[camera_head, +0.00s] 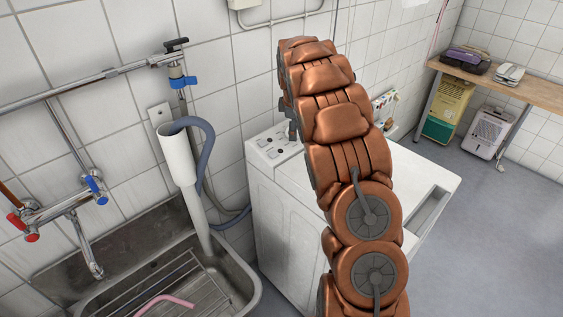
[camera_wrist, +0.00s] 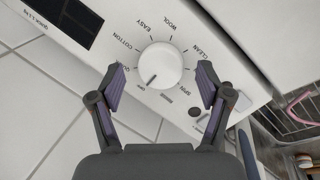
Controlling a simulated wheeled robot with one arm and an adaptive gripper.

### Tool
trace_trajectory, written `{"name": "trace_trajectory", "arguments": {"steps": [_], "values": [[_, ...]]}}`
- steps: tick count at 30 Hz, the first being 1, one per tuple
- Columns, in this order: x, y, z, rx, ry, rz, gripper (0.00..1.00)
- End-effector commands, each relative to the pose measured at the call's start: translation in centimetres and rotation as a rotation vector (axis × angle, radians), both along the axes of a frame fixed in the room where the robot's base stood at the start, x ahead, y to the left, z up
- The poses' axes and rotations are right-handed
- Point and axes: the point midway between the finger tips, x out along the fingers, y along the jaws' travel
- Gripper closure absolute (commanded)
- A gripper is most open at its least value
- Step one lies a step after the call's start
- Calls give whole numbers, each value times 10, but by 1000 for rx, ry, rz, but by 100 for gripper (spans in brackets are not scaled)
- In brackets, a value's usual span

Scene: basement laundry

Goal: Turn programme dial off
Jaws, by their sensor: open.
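The programme dial (camera_wrist: 160,65) is a round white knob on the washer's white control panel (camera_wrist: 115,50) in the wrist view. Labels such as COTTON, EASY, WOOL, SPIN and OFF ring it. A short dark mark on the knob points down and left, close to the OFF label. My gripper (camera_wrist: 161,85) is open, one finger left and one right of the dial, with visible gaps and nothing held. How far the fingertips are above the panel is unclear. In the head view, the washer (camera_head: 280,222) stands behind my arm, which hides the dial and most of my gripper.
A steel sink (camera_head: 245,292) with a drain pipe (camera_head: 178,155) and grey hose stands left of the washer. A dark display (camera_wrist: 68,18) and a small round button (camera_wrist: 194,112) flank the dial. Open floor (camera_head: 475,220) lies to the right, before a wooden bench (camera_head: 545,95).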

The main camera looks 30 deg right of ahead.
Motion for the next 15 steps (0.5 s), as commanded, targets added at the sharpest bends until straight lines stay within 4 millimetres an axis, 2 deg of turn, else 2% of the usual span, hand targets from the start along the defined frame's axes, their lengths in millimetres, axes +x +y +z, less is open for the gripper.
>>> {"name": "trace_trajectory", "arguments": {"steps": [6, 15], "values": [[-6, 5, 29, 0, -3, -3, 23], [-13, 11, 62, 0, -4, -2, 23]]}}
